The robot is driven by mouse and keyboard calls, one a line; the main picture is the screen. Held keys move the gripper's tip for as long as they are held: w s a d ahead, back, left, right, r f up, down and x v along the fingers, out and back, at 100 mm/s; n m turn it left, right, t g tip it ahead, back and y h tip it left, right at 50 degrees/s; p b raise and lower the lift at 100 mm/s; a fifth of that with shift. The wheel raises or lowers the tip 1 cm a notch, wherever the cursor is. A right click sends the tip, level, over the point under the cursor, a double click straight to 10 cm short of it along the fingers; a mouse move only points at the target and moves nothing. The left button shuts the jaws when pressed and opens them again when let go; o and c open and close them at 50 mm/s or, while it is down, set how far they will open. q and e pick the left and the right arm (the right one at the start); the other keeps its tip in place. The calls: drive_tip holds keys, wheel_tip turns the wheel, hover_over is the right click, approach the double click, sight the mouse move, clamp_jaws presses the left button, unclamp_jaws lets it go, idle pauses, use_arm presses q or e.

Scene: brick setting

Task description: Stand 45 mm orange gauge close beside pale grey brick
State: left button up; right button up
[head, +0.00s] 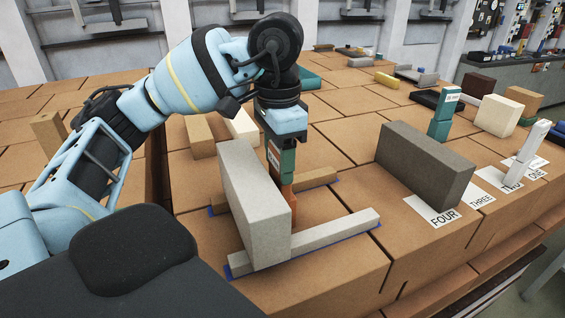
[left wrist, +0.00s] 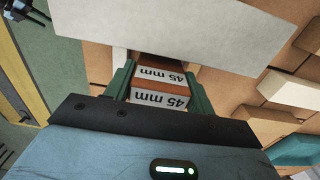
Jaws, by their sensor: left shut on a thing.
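The orange gauge (head: 290,203) is upright between the fingers of my left gripper (head: 281,172), just right of the pale grey brick (head: 252,205). In the left wrist view the gauge (left wrist: 160,92) shows white "45 mm" labels and sits between the two green fingers (left wrist: 157,95). The pale grey brick (left wrist: 180,30) spans the top of that view, right by the gauge. The brick stands on its long edge and hides part of the gauge's foot, so I cannot tell whether the gauge touches the surface or the brick. My right gripper is out of view.
A light grey bar (head: 335,233) lies in front and a tan bar (head: 312,180) behind, both on blue strips. A dark grey brick (head: 425,165) stands right, by numbered cards (head: 435,213). A teal block (head: 442,115) is beyond it. Bare brown surface (head: 350,203) lies between.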

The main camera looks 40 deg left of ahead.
use_arm(q)
drive_tip(key=shift+w+a+f, duration=0.1)
drive_tip(key=shift+a+f, duration=0.05)
drive_tip(key=shift+a, duration=0.1)
drive_tip(key=shift+f, duration=0.25)
drive_tip(key=o, duration=1.5)
drive_tip(key=shift+r, duration=0.1)
drive_tip(key=shift+c, duration=0.2)
drive_tip(key=shift+r, duration=6.2)
